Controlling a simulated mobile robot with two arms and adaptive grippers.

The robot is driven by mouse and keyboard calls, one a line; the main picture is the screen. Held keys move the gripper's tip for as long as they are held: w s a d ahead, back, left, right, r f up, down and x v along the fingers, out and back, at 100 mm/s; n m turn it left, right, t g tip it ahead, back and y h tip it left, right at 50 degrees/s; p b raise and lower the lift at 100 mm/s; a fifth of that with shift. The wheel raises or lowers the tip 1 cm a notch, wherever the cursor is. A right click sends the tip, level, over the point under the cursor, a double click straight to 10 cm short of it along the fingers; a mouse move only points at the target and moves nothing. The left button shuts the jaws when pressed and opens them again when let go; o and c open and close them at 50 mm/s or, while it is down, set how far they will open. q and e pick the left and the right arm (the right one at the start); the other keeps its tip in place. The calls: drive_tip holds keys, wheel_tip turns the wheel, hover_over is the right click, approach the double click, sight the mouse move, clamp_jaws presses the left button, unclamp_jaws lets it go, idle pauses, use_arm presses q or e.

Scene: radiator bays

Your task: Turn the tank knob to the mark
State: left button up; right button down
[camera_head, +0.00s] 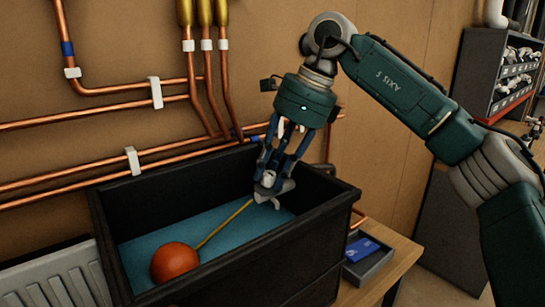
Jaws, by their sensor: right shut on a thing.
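The black tank (318,250) stands below the copper pipes, with blue-green water inside. An orange float ball (175,263) lies at the water on the left, on a thin yellow rod (224,222) that runs up to the right. My right gripper (271,190) reaches down into the tank's back right part. It is shut around a small pale grey piece (269,176), apparently the tank knob, near the rod's upper end. The fingers cover most of it, and I cannot make out a mark. My left gripper is not in view.
Copper pipes (120,170) run along the wall behind the tank. A white radiator (55,280) is at the lower left. A small dark tray (368,262) with a blue card sits on the wooden bench (398,252) to the right. Shelves (495,75) stand at the far right.

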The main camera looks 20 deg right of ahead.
drive_tip(key=shift+w+r+n+p, duration=0.2)
drive_tip(key=shift+r+n+p, duration=0.25)
drive_tip(key=shift+n+p, duration=0.45)
drive_tip(key=c, duration=1.5)
unclamp_jaws()
drive_tip(key=shift+g, duration=0.3)
drive_tip(key=shift+o, duration=0.2)
drive_tip(key=shift+f, duration=0.2)
drive_tip(key=shift+y, duration=0.3)
drive_tip(key=v, duration=1.2)
drive_tip(key=shift+a, duration=0.1)
